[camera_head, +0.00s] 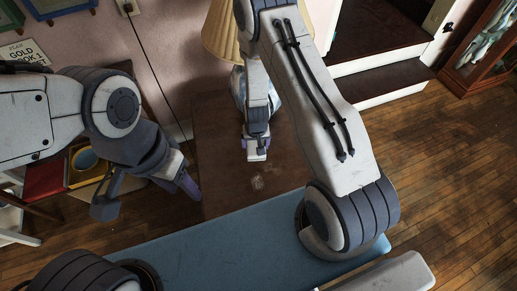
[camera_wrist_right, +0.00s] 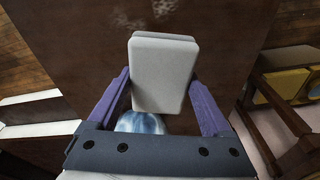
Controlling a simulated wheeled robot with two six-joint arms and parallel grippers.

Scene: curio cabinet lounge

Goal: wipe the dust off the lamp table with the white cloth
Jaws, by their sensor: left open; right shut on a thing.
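The dark brown lamp table (camera_head: 222,178) stands in the middle of the head view. A pale dust patch (camera_head: 258,183) lies on its top; pale dust (camera_wrist_right: 160,8) also shows at the top edge of the right wrist view. My right gripper (camera_head: 256,150) is over the table, shut on the white cloth (camera_wrist_right: 164,75), which looks like a rounded block between its fingers. I cannot tell whether the cloth touches the tabletop. My left gripper (camera_head: 148,198) is open and empty, left of the table.
A lamp with a pleated shade (camera_head: 221,35) and blue-white base (camera_wrist_right: 141,122) stands at the table's back, close to my right gripper and partly hidden by my arm. Left are a red and yellow shelf (camera_head: 45,178) and a white chair (camera_head: 12,215). Wooden floor (camera_head: 440,190) is open at right.

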